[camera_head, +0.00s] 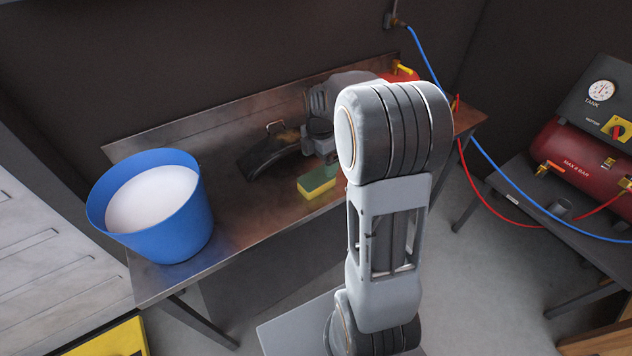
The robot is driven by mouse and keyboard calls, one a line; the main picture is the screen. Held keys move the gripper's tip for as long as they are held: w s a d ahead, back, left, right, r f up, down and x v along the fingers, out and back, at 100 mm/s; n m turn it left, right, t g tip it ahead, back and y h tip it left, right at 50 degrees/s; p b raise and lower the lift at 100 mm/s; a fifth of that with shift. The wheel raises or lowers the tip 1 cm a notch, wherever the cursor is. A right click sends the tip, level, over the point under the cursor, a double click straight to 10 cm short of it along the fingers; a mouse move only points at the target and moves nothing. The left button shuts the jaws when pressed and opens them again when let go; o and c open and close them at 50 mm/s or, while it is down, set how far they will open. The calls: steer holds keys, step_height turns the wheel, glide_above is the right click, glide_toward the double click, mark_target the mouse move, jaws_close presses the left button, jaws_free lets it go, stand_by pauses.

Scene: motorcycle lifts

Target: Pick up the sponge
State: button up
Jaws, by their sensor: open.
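The sponge (317,186), yellow with a green top, lies on the metal workbench (240,222) near its front edge, just left of my arm. My gripper (326,158) is above and slightly behind the sponge and points down toward the bench. Its jaws are open, and I see nothing held in them. My own arm links hide part of the gripper and the bench to its right. I cannot tell how high the fingertips are above the bench.
A blue bucket (200,222) with white contents stands at the bench's left end. A dark curved object (270,155) lies behind the sponge. A red compressor (582,160) is at the right, with blue and red hoses. The bench between bucket and sponge is clear.

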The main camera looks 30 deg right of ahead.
mark_target(318, 175)
steer(key=shift+w+f+p, duration=0.15)
steer(key=shift+f+p, duration=0.35)
steer(key=shift+f, duration=4.15)
steer(key=c, duration=1)
steer(key=shift+r, duration=0.15)
steer(key=shift+r, duration=0.6)
steer(key=s+d+r+b, duration=0.2)
steer(key=s+d+r, duration=0.3)
steer(key=s+r, duration=0.6)
steer(key=shift+s+r, duration=0.3)
steer(key=shift+s, duration=0.75)
